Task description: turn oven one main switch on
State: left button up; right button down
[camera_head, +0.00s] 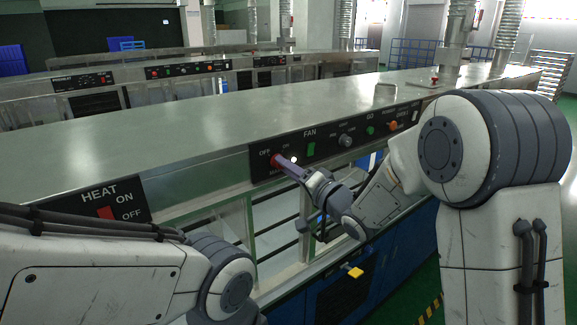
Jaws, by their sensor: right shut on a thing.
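The main switch is a red rotary knob (276,160) on the black control panel (258,172) on the front of the near oven, with OFF marked at its upper left. My right gripper (281,163) reaches in from the right and is shut on this knob. The fingers hide part of the knob and its lower label, so I cannot tell its exact angle. A small white light (294,160) shows just right of the knob. My left arm shows at lower left, but its gripper is out of view.
The panel also has a green FAN switch (311,149), a grey knob (346,140), a green GO button (370,130) and an orange knob (392,125). A HEAT panel with a red switch (105,213) is at left. The long metal top (200,130) is mostly bare.

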jog(key=shift+d+r+m+p, duration=0.1)
jog(key=shift+m+p, duration=0.35)
jog(key=shift+m, duration=1.85)
jog(key=c, duration=0.5)
grip_release()
jog(key=shift+w, duration=0.1)
jog(key=b+v, duration=0.4)
jog(key=v, duration=0.6)
jog(key=shift+s, duration=0.25)
